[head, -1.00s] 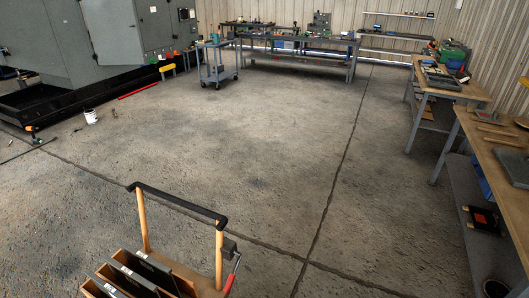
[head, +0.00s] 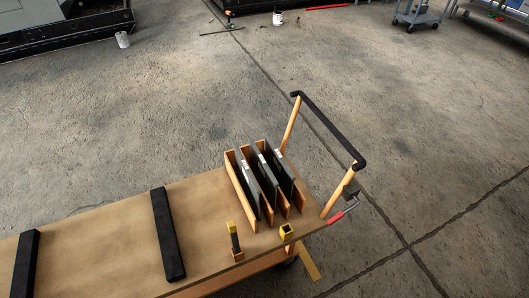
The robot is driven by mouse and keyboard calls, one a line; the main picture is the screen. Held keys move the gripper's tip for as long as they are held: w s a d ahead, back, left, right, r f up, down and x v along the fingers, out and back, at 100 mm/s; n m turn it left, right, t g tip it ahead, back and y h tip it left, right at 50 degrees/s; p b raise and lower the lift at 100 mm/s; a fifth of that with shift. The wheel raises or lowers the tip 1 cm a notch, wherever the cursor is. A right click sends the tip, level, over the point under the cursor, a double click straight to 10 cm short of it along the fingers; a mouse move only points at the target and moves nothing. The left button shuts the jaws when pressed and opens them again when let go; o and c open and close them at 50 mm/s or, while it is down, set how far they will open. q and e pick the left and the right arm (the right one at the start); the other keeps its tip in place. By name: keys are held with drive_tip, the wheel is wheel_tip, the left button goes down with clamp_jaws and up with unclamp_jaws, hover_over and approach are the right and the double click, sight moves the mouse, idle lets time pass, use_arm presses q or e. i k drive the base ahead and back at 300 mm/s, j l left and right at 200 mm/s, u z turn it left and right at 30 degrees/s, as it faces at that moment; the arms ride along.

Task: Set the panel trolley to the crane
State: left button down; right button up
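The panel trolley (head: 110,228) reaches from the lower left to the middle of the head view. It has a flat brown deck and a black-topped push handle (head: 328,127) on orange posts at its right end. Several dark panels (head: 264,183) stand on edge between wooden dividers near the handle. Two black bars (head: 167,235) lie across the deck. A red-gripped lever (head: 341,214) sits beside the handle's near post. No crane can be made out. Neither of my grippers is in view.
Another white bucket (head: 278,17) and a blue-grey cart (head: 417,14) are at the back. The concrete floor (head: 130,115) beyond the trolley is mostly clear.

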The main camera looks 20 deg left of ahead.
sight(173, 240)
drive_tip(key=l+u, duration=0.45)
drive_tip(key=l, duration=0.15)
drive_tip(key=l+u, duration=0.4)
drive_tip(key=l, duration=0.25)
drive_tip(key=k+l+u, duration=0.2)
drive_tip(key=l+u, duration=0.55)
drive_tip(key=l, duration=1.25)
drive_tip(key=i+l+u, duration=0.3)
drive_tip(key=i+l, duration=0.4)
